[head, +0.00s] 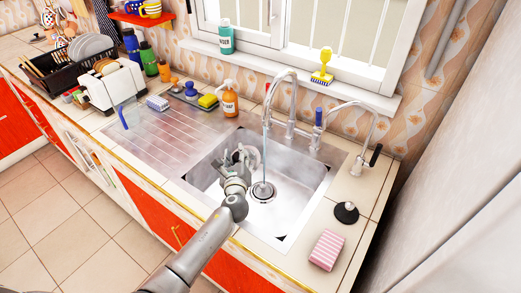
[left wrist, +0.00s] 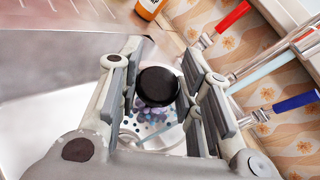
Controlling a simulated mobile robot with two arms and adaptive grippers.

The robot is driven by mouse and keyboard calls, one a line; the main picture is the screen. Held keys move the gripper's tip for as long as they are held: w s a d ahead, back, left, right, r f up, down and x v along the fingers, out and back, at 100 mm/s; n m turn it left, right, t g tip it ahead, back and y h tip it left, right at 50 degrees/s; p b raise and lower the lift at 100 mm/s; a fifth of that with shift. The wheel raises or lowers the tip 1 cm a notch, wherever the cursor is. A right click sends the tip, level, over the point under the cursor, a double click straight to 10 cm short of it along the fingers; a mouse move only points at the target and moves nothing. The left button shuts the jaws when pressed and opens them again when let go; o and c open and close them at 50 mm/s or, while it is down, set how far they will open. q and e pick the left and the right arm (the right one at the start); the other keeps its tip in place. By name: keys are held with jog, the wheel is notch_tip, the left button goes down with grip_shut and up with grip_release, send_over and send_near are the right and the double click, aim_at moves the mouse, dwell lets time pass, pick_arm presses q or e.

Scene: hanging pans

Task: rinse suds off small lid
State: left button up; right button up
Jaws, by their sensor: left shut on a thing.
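My left gripper (head: 241,161) reaches over the sink (head: 297,193) from the front and is shut on the small lid (head: 253,157). In the left wrist view, the lid's black knob (left wrist: 158,86) sits between the fingers (left wrist: 160,95). The pale lid (left wrist: 170,138) beneath it carries purple and teal speckles that look like suds. In the head view the lid is partly hidden by the gripper. A thin stream of water (head: 264,150) falls from the tall faucet (head: 291,105) toward the drain (head: 263,192), just right of the lid. My right gripper is out of view.
An orange soap bottle (head: 230,100), sponges and a brush stand behind the ribbed drainboard (head: 165,130). A smaller curved tap (head: 370,140) is at the right. A black round stopper (head: 346,212) and a pink striped cloth (head: 327,249) lie on the right counter. The right of the basin is clear.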

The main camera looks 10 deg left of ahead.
pick_arm(q)
jog(key=shift+r, duration=0.15)
dwell(0.4)
jog(key=s+a+r+p, duration=0.3)
jog(key=r+p, duration=0.1)
jog(key=p, duration=0.1)
jog(key=shift+s+a+p, duration=0.15)
jog(key=shift+s+p, duration=0.15)
jog(key=shift+s, duration=0.1)
jog(key=shift+f, duration=0.1)
dwell(0.9)
jog(key=s+d+r+m+h+b, duration=0.1)
jog(key=s+d+r+b, duration=0.1)
jog(key=s, duration=0.3)
jog(key=s+d+r+m+h+b, duration=0.1)
jog(key=s+d+r+h+b, duration=0.1)
jog(key=s+b, duration=0.3)
jog(key=s+d+r+m+h+b, duration=0.1)
jog(key=s+d+r+h+b, duration=0.1)
jog(key=s, duration=0.5)
jog(key=shift+d+r+m+t+b, duration=0.35)
jog(key=shift+d+r+b, duration=0.25)
jog(key=shift+d+b, duration=0.4)
jog(key=shift+w+d, duration=0.1)
jog(key=shift+w, duration=0.1)
